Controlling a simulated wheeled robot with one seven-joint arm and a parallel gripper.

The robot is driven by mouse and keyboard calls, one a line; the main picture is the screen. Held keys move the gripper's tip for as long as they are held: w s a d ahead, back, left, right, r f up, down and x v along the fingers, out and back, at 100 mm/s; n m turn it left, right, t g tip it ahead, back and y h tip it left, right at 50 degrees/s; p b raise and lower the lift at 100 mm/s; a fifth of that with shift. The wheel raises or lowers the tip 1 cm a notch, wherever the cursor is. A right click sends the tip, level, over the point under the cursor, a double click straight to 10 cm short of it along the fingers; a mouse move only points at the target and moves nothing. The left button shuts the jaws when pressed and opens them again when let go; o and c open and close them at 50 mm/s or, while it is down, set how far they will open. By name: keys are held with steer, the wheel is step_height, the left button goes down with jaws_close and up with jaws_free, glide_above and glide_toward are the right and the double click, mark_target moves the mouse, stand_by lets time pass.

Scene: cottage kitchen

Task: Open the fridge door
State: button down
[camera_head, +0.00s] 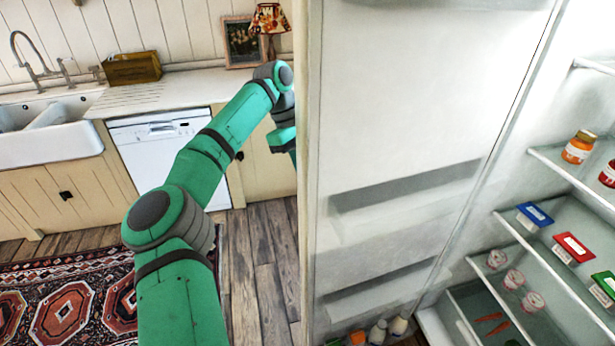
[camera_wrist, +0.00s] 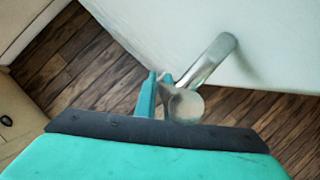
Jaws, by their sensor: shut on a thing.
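The fridge door (camera_head: 400,110) stands wide open in the head view, with its pale inner side and door shelves facing me. Its edge is upright near the middle of the picture. The lit fridge inside (camera_head: 560,215) shows at the right. My green arm reaches to the left of the door, and the gripper's end is hidden behind the door edge. In the wrist view, the door's pale outer face (camera_wrist: 150,30) carries a metal bar handle (camera_wrist: 210,60). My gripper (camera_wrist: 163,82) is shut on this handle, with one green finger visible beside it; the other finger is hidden.
Bottles (camera_head: 398,325) stand low in the door. Left are a sink (camera_head: 50,140), a white dishwasher (camera_head: 165,150), a counter with a lamp (camera_head: 270,20), and a patterned rug (camera_head: 70,310) on wooden floor.

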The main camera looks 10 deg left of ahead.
steer(key=shift+d, duration=0.35)
steer(key=c, duration=1.8)
jaws_free()
steer(key=shift+w, duration=0.1)
steer(key=shift+c, duration=0.2)
steer(key=shift+a, duration=0.2)
steer(key=v, duration=1)
steer(key=shift+r, duration=0.35)
steer(key=shift+w+a+f, duration=0.1)
